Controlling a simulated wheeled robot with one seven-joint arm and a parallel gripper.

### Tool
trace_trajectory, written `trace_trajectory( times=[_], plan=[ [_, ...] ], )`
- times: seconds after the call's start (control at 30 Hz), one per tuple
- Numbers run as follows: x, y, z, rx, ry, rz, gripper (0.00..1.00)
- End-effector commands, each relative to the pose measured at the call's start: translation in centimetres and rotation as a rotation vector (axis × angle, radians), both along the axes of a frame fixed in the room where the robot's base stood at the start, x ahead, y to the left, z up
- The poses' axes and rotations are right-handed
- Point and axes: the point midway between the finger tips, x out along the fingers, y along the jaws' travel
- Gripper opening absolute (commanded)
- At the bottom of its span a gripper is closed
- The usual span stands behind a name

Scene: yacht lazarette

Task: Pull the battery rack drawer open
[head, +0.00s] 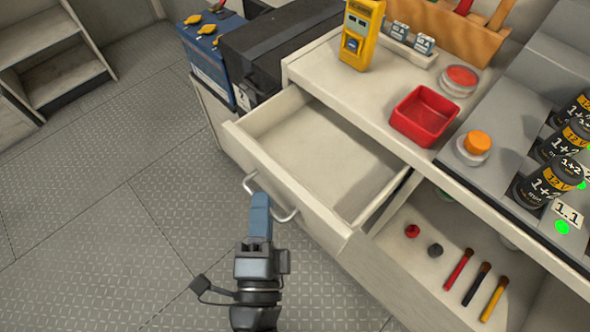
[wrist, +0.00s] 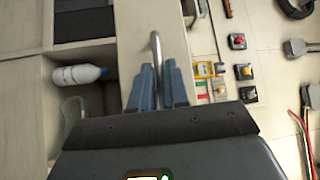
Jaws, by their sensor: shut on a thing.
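The white drawer (head: 238,140) is pulled well out of the cabinet under the worktop, and its inside looks empty. Its curved metal handle (head: 289,215) is on the front panel. My gripper (head: 260,202) is at the middle of the handle, with its blue fingers covering part of the bar. In the wrist view the handle (wrist: 155,45) runs between the two blue fingers of my gripper (wrist: 158,78), and they are shut on it.
A blue battery (head: 207,55) and a black case (head: 270,50) stand left of the drawer. A yellow meter (head: 361,35) and a red tray (head: 424,115) are on the worktop. An open shelf with several small tools lies right of the drawer. The floor to the left is clear.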

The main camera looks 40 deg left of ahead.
Motion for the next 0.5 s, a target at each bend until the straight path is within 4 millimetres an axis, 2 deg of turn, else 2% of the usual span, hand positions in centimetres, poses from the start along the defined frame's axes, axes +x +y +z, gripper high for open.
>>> trace_trajectory(
  times=[0.1, 0.2, 0.33, 0.5],
  plan=[
    [-2.6, 0.0, 0.1, -0.003, 0.003, -0.001, 0.0],
    [-4.1, 0.0, 0.0, -0.002, 0.001, -0.002, 0.0],
    [-5.4, 0.1, 0.0, -0.001, 0.001, -0.002, 0.0],
    [-6.1, 0.1, -0.1, -0.001, 0.0, -0.003, 0.0]
  ],
)
